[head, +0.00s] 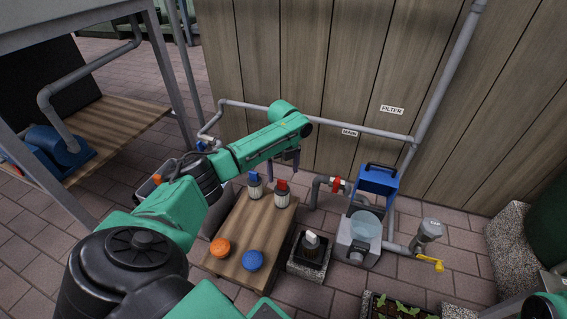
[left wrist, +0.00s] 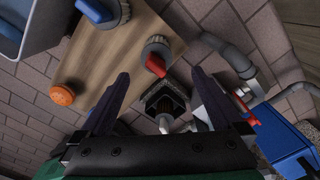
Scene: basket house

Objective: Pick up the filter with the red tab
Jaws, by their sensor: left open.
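The filter with the red tab (head: 282,194) stands upright at the back right of a small wooden table (head: 237,222). It also shows in the left wrist view, its red tab (left wrist: 155,65) just beyond and between my finger tips. A similar filter with a blue tab (head: 255,186) stands to its left. My left gripper (head: 284,160) is above and behind the two filters in the head view. In the left wrist view its two dark fingers (left wrist: 157,88) are spread apart with nothing between them.
An orange knob (head: 219,248) and a blue knob (head: 253,260) lie at the table's front. A dark square box with a white-handled piece (head: 312,243) stands right of the table. Further right are a blue bin (head: 378,181), pipes with a red valve (head: 338,184) and a planter (head: 400,306).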

